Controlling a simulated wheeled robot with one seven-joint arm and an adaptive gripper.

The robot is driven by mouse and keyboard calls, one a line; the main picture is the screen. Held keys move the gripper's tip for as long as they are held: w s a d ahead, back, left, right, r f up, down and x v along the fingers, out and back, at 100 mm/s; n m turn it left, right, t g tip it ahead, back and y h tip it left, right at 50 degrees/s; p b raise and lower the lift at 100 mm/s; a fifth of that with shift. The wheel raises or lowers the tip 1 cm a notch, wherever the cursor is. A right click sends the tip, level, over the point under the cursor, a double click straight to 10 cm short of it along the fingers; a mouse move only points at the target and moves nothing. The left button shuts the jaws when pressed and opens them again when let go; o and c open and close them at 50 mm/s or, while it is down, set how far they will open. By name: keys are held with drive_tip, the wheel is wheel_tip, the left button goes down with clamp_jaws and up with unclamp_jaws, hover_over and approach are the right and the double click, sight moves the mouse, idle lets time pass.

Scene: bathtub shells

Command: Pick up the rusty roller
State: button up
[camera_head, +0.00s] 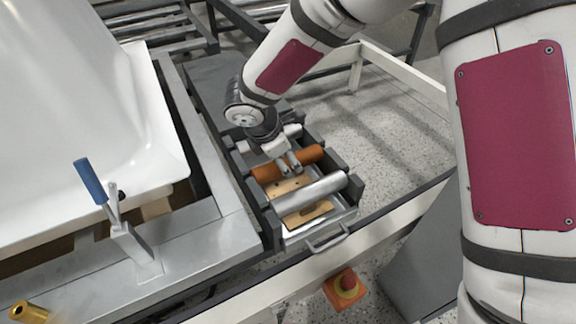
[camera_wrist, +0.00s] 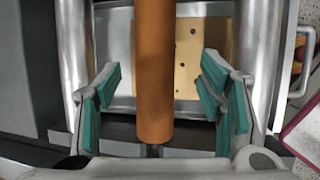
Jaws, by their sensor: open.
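The rusty roller (camera_head: 287,164) is an orange-brown cylinder lying across the grey rack, between two silver rollers. In the wrist view the rusty roller (camera_wrist: 154,80) runs lengthwise between my fingers. My gripper (camera_head: 288,166) is over the rack, close to the rusty roller. In the wrist view my gripper (camera_wrist: 164,100) is open, with teal pads on either side of the roller and a gap on both sides. The pads do not touch it. Contact with the rack cannot be told.
A silver roller (camera_head: 310,192) lies nearer the tray's handle (camera_head: 328,238), and another silver roller (camera_head: 257,148) lies farther back. A perforated wooden board (camera_wrist: 184,60) lies below. A white tub shell (camera_head: 90,120) and a blue-handled clamp (camera_head: 92,182) stand at left.

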sight(286, 160)
drive_tip(key=x, duration=0.1)
drive_tip(key=b+x, duration=0.1)
drive_tip(key=x, duration=0.1)
drive_tip(key=b+x, duration=0.1)
drive_tip(key=x, duration=0.1)
drive_tip(key=shift+w+a, duration=0.2)
drive_tip(key=shift+a, duration=0.05)
drive_tip(key=shift+r, duration=0.1)
clamp_jaws()
